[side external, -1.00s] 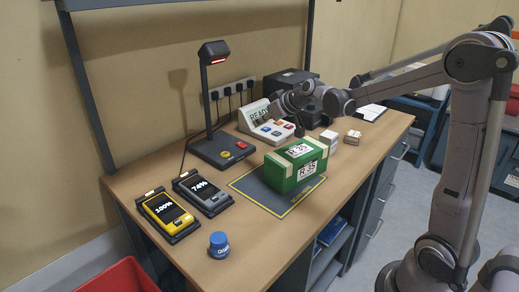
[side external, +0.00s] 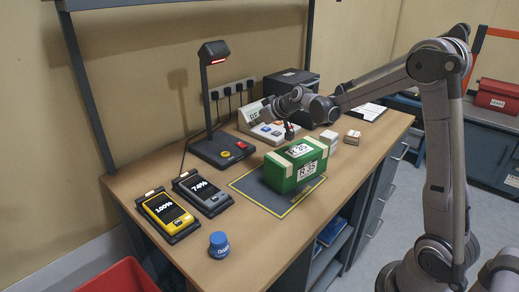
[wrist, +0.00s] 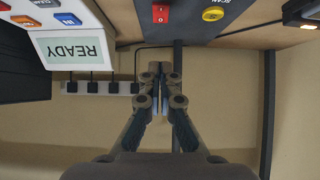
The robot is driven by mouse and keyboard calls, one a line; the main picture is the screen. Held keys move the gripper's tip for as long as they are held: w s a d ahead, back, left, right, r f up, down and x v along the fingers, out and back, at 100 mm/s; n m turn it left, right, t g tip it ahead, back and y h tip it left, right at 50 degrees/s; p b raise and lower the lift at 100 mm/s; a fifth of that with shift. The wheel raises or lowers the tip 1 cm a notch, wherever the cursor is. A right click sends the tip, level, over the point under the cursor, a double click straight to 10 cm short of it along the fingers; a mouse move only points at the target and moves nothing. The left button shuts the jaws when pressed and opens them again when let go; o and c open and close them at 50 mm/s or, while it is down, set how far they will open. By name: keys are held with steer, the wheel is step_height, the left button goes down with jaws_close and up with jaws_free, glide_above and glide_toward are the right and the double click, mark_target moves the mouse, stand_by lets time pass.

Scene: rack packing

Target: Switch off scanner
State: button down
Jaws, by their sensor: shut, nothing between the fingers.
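The scanner (side external: 211,100) is a dark post on a flat base, with a head whose red strip (side external: 217,61) is lit. Its base carries a red switch (side external: 241,145) and a yellow button (side external: 226,155). The wrist view shows the red switch (wrist: 161,13) and the yellow button (wrist: 213,14) at the top, upside down. My gripper (wrist: 161,76) is shut and empty. Its fingers point towards the switch and are apart from it. In the side view, my gripper (side external: 289,133) is right of the scanner base. I cannot tell which way the switch is set.
A READY display (wrist: 75,47) with several coloured buttons stands beside the scanner, partly hidden by my arm in the side view. A green box (side external: 296,167) lies on a dark mat (side external: 262,197). Two handheld devices and a blue-capped container (side external: 218,245) are in front.

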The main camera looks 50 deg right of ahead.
glide_above(240, 143)
steer(key=s, duration=0.2)
step_height(240, 143, down, 4)
steer(key=shift+s+a+r, duration=0.1)
steer(key=shift+s, duration=0.05)
step_height(240, 143, down, 2)
steer(key=shift+f, duration=0.95)
steer(key=shift+w+f, duration=0.2)
steer(key=shift+w, duration=0.15)
steer(key=shift+w+r, duration=0.25)
steer(key=shift+w, duration=0.4)
